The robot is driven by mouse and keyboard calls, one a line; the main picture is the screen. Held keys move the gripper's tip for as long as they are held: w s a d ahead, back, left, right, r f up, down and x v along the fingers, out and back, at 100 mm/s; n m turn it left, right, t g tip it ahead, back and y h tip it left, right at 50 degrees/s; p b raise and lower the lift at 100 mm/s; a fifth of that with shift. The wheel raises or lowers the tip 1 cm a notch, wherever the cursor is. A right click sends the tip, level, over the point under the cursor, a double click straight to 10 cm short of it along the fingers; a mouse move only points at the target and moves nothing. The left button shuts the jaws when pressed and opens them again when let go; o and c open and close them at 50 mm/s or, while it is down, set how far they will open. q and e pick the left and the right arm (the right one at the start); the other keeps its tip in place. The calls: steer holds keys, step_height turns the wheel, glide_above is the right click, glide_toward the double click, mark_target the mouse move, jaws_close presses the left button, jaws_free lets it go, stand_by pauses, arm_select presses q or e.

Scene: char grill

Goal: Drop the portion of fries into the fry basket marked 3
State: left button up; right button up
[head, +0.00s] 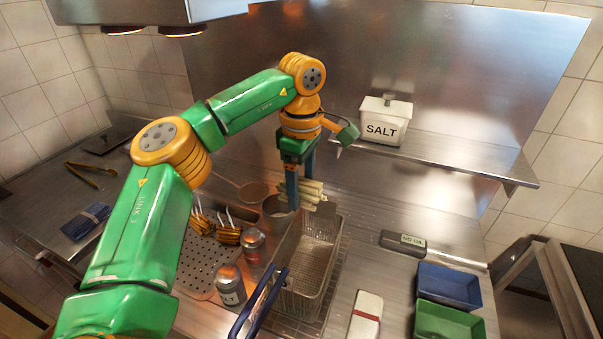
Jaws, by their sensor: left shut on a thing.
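My left gripper (299,190) points down and is shut on a portion of pale fries (314,193). In the head view the fries appear at the far end of the wire fry basket (318,262), near its rim; their exact height above it is hard to tell. The basket has a blue handle (258,302) toward the near left, and its visible inside looks empty. I cannot read a number 3 on it. My right gripper is not in view.
A round metal pot (277,206) stands left of the basket's far end. Two shakers (253,246) (230,286) stand left of the basket. A salt box (385,120) sits on the shelf (450,155). Blue (449,284) and green (449,322) trays lie right.

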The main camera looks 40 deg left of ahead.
mark_target(302, 182)
arm_select(q)
steer(key=shift+w+f, duration=0.25)
steer(key=shift+w, duration=0.3)
steer(key=o, duration=1.1)
steer(key=shift+d, duration=0.1)
steer(key=shift+o, duration=1.2)
steer(key=shift+s+r, duration=0.15)
steer(key=shift+s, duration=0.1)
steer(key=shift+s+r, duration=0.1)
steer(key=shift+s, duration=0.15)
step_height(302, 182, up, 7)
steer(key=shift+w+f, duration=0.1)
steer(key=shift+f, duration=0.05)
steer(key=shift+s+d+r, duration=0.1)
steer(key=shift+s+r, duration=0.1)
steer(key=shift+r, duration=0.05)
steer(key=shift+w+f, duration=0.1)
